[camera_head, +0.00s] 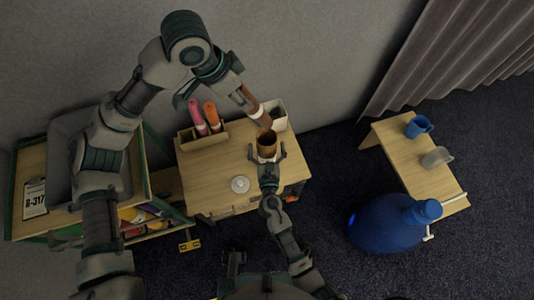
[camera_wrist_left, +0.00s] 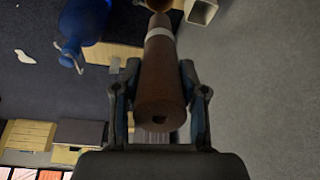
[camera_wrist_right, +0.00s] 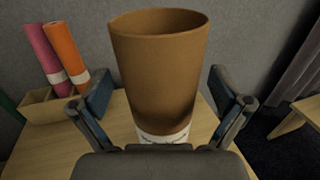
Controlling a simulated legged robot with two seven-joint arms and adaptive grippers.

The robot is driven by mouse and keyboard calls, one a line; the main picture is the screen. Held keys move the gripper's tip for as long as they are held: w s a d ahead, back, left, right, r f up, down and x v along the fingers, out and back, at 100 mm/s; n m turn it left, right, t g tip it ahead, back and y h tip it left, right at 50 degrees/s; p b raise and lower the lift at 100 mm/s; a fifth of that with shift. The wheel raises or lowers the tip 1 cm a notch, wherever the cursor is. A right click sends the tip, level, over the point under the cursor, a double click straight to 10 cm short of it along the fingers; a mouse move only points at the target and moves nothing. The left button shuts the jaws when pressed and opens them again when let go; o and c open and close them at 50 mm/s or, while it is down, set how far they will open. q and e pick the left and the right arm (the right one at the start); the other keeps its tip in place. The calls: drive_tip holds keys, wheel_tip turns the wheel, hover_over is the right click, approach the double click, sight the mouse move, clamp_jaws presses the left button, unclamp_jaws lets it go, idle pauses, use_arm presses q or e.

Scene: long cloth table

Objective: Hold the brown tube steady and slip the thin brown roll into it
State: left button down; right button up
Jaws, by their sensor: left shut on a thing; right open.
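The thin brown roll (camera_head: 263,120) has a pale band and is held tilted, its lower end close above the brown tube (camera_head: 267,145). My left gripper (camera_head: 241,97) is shut on the roll's upper part. In the left wrist view the roll (camera_wrist_left: 162,80) points away between the fingers. The tube stands upright and open-topped on the small wooden table. In the right wrist view the tube (camera_wrist_right: 160,75) has a white label low down. My right gripper (camera_wrist_right: 162,105) is open, its fingers on either side of the tube with gaps. Whether the roll's end is over the opening is unclear.
A wooden holder (camera_head: 203,136) with pink and orange rolls stands left of the tube. A white bin (camera_head: 274,118) is behind it. A white round object (camera_head: 240,184) lies on the wooden table (camera_head: 215,165). A bench with mugs is at right.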

drive_tip(key=shift+w, duration=0.1)
drive_tip(key=c, duration=1.3)
use_arm(q)
wheel_tip(320, 180, down, 11)
drive_tip(key=shift+f, duration=0.15)
drive_tip(key=c, duration=0.6)
unclamp_jaws()
drive_tip(key=shift+f, duration=0.1)
drive_tip(key=shift+o, duration=0.2)
drive_tip(key=v, duration=1.2)
drive_tip(key=shift+a+f, duration=0.1)
